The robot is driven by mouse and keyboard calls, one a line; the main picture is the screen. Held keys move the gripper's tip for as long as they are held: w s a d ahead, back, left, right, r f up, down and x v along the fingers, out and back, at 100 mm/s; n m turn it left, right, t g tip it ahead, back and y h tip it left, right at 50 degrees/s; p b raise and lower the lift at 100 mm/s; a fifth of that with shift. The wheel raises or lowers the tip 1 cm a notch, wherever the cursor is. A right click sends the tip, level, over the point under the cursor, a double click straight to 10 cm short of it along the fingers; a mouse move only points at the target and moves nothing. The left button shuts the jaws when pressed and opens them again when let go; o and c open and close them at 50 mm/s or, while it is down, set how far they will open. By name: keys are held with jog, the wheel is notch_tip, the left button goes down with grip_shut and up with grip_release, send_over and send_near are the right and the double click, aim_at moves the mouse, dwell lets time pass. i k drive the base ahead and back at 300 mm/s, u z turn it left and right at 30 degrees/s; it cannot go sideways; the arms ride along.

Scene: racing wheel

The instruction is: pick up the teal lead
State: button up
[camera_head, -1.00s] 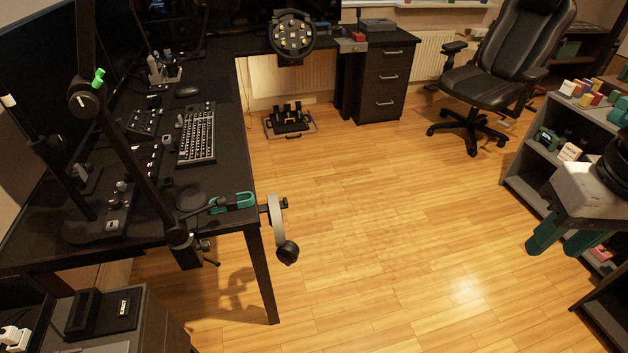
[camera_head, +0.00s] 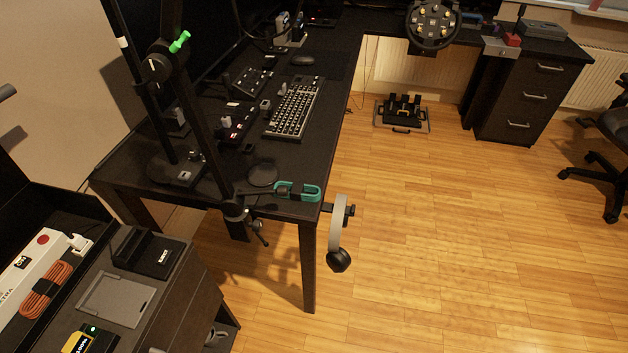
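The teal lead (camera_head: 311,185) lies on the near right corner of the black desk, as a flattened coil with a dark band across its middle. It lies just right of the boom arm's clamp and a round dark disc.
A headset (camera_head: 339,232) hangs off the desk's right edge, close to the lead. The black boom arm (camera_head: 205,130) rises left of it.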

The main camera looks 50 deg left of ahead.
aim_at(296, 194)
jog(key=i, duration=0.95)
jog(key=u, duration=1.3)
